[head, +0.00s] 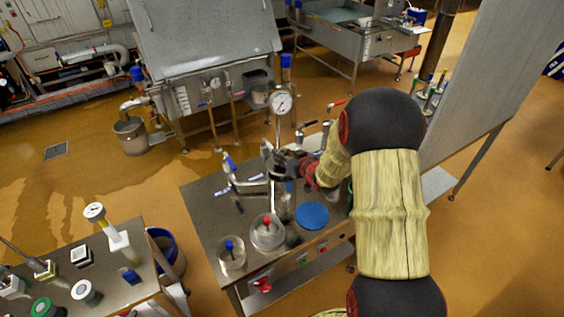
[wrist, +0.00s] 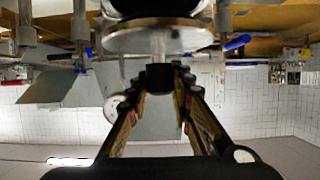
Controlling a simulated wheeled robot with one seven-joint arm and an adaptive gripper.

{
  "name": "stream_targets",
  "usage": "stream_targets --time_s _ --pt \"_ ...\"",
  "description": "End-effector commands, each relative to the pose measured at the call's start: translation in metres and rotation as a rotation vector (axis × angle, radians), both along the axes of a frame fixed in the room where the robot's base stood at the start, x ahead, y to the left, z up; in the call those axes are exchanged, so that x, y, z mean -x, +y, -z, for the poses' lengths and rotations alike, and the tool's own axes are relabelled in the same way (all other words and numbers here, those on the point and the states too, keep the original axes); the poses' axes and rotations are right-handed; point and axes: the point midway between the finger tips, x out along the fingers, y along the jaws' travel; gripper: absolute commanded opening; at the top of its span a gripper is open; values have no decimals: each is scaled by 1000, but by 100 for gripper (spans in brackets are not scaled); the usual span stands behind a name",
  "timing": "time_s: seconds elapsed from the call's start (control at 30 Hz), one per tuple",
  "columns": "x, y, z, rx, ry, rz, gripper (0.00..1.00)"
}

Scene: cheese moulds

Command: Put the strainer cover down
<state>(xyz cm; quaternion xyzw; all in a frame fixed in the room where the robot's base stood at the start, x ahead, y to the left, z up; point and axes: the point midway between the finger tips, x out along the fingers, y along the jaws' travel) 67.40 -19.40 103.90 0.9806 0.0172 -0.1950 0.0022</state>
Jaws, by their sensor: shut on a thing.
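My gripper (wrist: 160,78) is shut on the short stem of a pale round disc, which I take to be the strainer cover (wrist: 130,41). The disc lies just beyond the fingertips in the wrist view, and the stem is partly hidden between them. In the head view my gripper (head: 287,163) is over the steel work table (head: 212,206), beside metal pipework and valves. The held cover cannot be made out clearly there, and I cannot tell whether it touches anything below.
On the table stand a clear vessel with a red knob (head: 267,235), a clear vessel with a blue knob (head: 231,259) and a blue disc (head: 312,216). A pressure gauge (head: 281,102) rises behind my gripper. A side table (head: 120,285) with small items stands at the left.

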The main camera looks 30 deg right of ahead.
Motion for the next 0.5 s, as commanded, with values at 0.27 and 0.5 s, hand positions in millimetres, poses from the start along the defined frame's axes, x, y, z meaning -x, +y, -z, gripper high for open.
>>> stream_targets --time_s 0.27,0.5 --pt "-4 0 33 1 -1 0 0" --pt "-4 -1 33 1 -3 1 0"
